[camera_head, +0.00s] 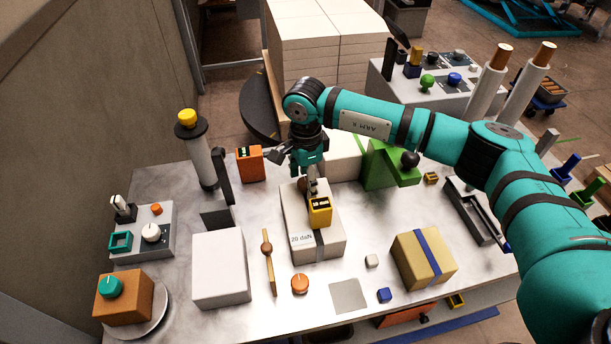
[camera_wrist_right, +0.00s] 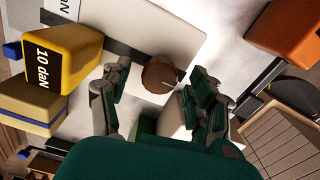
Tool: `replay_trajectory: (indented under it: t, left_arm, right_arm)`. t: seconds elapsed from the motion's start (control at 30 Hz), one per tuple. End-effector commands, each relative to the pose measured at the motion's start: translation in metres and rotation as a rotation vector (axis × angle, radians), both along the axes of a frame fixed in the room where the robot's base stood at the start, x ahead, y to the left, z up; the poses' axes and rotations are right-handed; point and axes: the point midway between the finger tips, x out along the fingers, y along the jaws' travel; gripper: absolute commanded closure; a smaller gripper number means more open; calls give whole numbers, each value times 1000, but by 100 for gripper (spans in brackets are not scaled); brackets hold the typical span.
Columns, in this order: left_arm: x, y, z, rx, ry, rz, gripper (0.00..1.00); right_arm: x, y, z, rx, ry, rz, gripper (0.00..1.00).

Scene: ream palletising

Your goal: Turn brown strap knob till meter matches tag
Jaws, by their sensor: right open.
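A white strapped pack (camera_head: 297,220) lies mid-table with a dark strap around it. On it sits a yellow meter (camera_head: 320,210) reading 10 daN, which also shows in the right wrist view (camera_wrist_right: 65,50). A tag (camera_head: 302,239) on the pack's front reads 20 daN. The round brown strap knob (camera_wrist_right: 159,75) has a pale line on its face; in the head view the gripper partly hides it. My right gripper (camera_wrist_right: 160,80) is open, with one finger on each side of the knob; contact cannot be told. My left gripper is not in view.
A plain white block (camera_head: 220,268) and a wooden stick (camera_head: 268,262) lie left of the pack. An orange knob (camera_head: 300,284) lies in front. A blue-banded tan box (camera_head: 424,258) stands right, and a green block (camera_head: 379,166) behind. A grey control box (camera_head: 145,235) stands far left.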

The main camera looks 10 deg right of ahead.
Motion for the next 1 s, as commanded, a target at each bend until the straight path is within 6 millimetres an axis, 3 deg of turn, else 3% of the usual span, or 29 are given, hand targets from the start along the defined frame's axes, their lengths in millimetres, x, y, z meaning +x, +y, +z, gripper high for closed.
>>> replay_trajectory:
  t: [0.27,0.7,1.0]
  left_arm:
    - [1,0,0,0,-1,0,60]
    - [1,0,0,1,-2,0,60]
    - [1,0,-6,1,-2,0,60]
  right_arm:
    - [0,0,-1,0,0,0,39]
    - [0,0,-1,0,-1,0,94]
    - [0,0,-3,-1,-2,-42,94]
